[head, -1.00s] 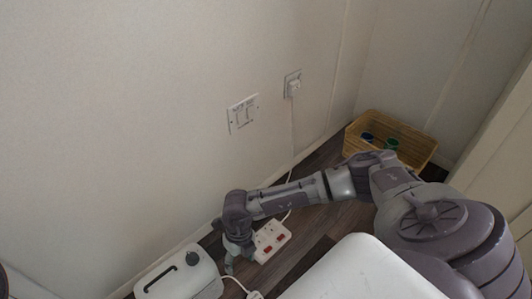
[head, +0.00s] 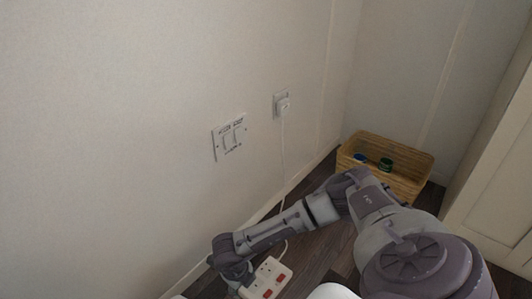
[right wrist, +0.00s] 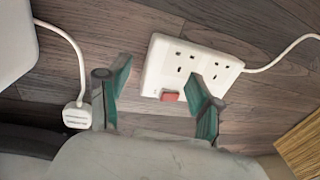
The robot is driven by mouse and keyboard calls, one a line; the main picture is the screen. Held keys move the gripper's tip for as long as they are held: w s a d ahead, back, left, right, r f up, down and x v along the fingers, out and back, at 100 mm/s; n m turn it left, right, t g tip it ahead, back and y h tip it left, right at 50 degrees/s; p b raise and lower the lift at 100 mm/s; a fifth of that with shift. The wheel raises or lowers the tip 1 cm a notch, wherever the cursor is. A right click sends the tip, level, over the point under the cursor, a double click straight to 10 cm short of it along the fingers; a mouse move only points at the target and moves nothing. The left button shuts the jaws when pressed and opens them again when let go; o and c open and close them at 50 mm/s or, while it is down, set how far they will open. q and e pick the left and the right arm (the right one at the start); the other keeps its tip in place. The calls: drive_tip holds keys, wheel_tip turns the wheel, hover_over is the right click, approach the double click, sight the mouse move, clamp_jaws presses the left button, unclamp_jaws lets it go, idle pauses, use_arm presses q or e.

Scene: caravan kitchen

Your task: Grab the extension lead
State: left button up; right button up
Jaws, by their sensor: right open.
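The extension lead (head: 272,275) is a white double-socket block with red switches, lying on the floor close to the wall. In the right wrist view the extension lead (right wrist: 180,62) shows two sockets and one red switch clearly, and its white cable leaves to the right. My right gripper (right wrist: 157,95) is open and empty. Contact cannot be told. In the head view my right gripper (head: 238,278) is at the block's left side. My left gripper is out of view.
A white plug (right wrist: 77,117) on a cable lies left of the gripper, near a white appliance (right wrist: 12,40). A wicker basket (head: 400,183) stands in the corner. The lead's cable rises to a plug (head: 283,106) in the wall socket. Bare floor (head: 325,245) lies right of the block.

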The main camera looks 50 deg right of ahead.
sight(246, 292)
drive_tip(key=shift+f, duration=0.5)
drive_tip(key=f+b, duration=0.2)
drive_tip(key=f, duration=0.1)
drive_tip(key=d+f+b, duration=0.1)
drive_tip(key=f+b, duration=0.1)
drive_tip(key=shift+w, duration=0.1)
drive_tip(key=shift+r, duration=0.1)
clamp_jaws()
